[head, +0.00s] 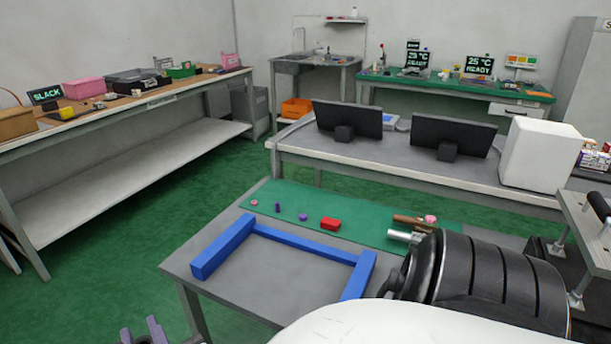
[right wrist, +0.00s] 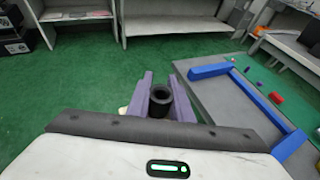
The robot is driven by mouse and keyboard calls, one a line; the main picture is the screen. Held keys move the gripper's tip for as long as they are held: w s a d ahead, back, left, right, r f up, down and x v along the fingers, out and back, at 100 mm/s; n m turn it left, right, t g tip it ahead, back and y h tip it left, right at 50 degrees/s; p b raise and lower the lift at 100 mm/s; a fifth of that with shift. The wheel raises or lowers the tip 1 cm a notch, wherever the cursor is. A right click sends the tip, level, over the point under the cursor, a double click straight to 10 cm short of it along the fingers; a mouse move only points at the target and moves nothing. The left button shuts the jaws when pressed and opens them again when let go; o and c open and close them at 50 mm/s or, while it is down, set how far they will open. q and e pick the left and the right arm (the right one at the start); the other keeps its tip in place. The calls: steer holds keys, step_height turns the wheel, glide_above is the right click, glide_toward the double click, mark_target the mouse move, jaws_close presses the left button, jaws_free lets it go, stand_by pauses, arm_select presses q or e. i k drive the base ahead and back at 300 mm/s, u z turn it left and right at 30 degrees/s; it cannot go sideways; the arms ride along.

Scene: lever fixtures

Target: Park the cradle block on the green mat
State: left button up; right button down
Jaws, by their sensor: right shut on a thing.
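The green mat (head: 372,236) lies along the far side of the grey table (head: 262,275). A red block (head: 331,224) and small pink and purple pieces (head: 302,217) lie on it. I cannot tell for sure which thing is the cradle block. My right gripper (head: 143,335) is at the bottom left of the head view, left of the table and away from the mat. In the right wrist view its purple fingers are shut on a black hollow round piece (right wrist: 160,100). My left gripper is not in view.
A blue U-shaped frame (head: 305,242) lies on the table in front of the mat. A brown-handled piece and a silver cylinder (head: 400,237) sit at the mat's right end. A long workbench (head: 125,165) stands left; green floor lies between.

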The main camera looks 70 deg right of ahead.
mark_target(345, 215)
steer(key=z, duration=1.85)
steer(key=i, duration=1)
